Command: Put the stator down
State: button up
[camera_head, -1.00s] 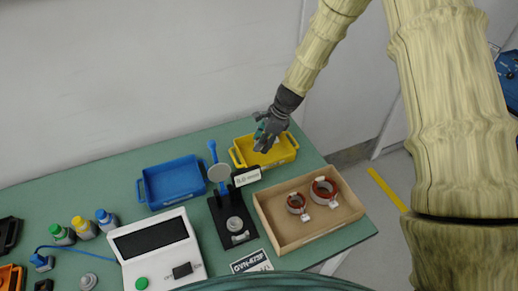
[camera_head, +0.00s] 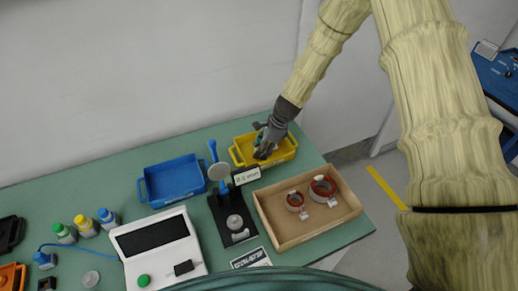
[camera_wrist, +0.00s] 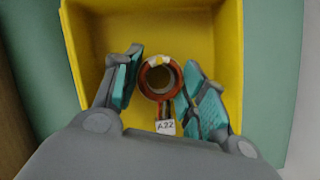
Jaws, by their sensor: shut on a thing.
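The stator (camera_wrist: 160,98) is a small red-orange ring with a white tag marked A22, seen in the wrist view between the teal pads of my gripper (camera_wrist: 162,62). My gripper is shut on it. The stator is over or inside the yellow bin (camera_wrist: 88,35), whose walls surround it; its exact height above the floor cannot be told. In the head view my gripper (camera_head: 262,150) reaches down into the yellow bin (camera_head: 288,153) at the back right of the table, and the stator is hidden by the gripper there.
A blue bin (camera_head: 142,190) stands left of the yellow one. A wooden tray (camera_head: 264,215) with two red stators (camera_head: 322,178) is in front. A black gauge stand (camera_head: 220,215) with a small display (camera_head: 246,176) is close to the yellow bin's front left.

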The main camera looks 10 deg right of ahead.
jog(key=shift+s+f, duration=0.2)
jog(key=shift+f, duration=0.2)
jog(key=shift+s+f, duration=0.15)
jog(key=shift+f, duration=0.05)
jog(key=o, duration=1)
jog(key=shift+f, duration=0.1)
jog(key=shift+o, duration=0.5)
jog(key=shift+w+a+f, duration=0.1)
jog(key=shift+w+f, duration=0.1)
jog(key=shift+s+d+r, duration=0.1)
jog(key=shift+d+r, duration=0.05)
jog(key=shift+d, duration=0.05)
jog(key=shift+w+d+r, duration=0.1)
jog(key=shift+w+r, duration=0.15)
jog(key=shift+r, duration=0.6)
jog(key=b+v, duration=0.2)
jog(key=v, duration=0.9)
jog(key=shift+r, duration=0.45)
